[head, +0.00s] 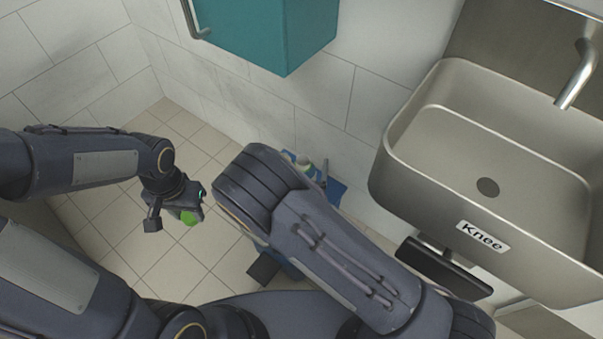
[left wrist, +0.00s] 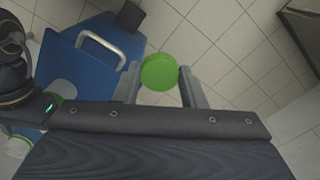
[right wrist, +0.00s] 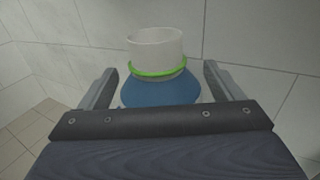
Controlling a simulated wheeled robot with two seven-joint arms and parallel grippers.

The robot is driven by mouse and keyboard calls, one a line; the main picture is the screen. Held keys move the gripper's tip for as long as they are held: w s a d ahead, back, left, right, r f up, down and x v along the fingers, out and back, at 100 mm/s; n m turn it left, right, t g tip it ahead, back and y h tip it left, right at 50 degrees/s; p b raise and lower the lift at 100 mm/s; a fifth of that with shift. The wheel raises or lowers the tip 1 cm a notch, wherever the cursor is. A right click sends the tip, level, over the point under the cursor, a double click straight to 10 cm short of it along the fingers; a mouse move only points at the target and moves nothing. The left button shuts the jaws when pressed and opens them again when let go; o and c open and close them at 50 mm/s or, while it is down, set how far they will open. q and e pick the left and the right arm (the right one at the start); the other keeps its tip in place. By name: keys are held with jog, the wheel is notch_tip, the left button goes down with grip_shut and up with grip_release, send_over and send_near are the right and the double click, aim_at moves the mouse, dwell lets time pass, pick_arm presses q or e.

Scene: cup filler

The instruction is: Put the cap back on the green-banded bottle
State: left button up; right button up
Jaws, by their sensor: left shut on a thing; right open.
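My left gripper (left wrist: 160,80) is shut on the green cap (left wrist: 159,72), holding it between its fingertips above the floor. In the head view the left gripper (head: 175,213) and the green cap (head: 190,217) are left of my right forearm. The green-banded bottle (right wrist: 155,90) shows in the right wrist view, with an uncapped white neck, a green ring and a blue shoulder. My right gripper (right wrist: 160,92) is open, one finger on each side of the bottle, with visible gaps. My right forearm hides this gripper in the head view.
A blue surface with a metal handle (left wrist: 98,42) lies left in the left wrist view. In the head view a steel sink (head: 465,150) is at right, with a dark knee panel (head: 445,268) below it. A teal cabinet (head: 265,30) hangs on the tiled wall.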

pick_arm(q)
jog(key=shift+s, duration=0.15)
pick_arm(e)
jog(key=shift+s, duration=0.15)
jog(key=c, duration=1.3)
jog(key=shift+r, duration=0.15)
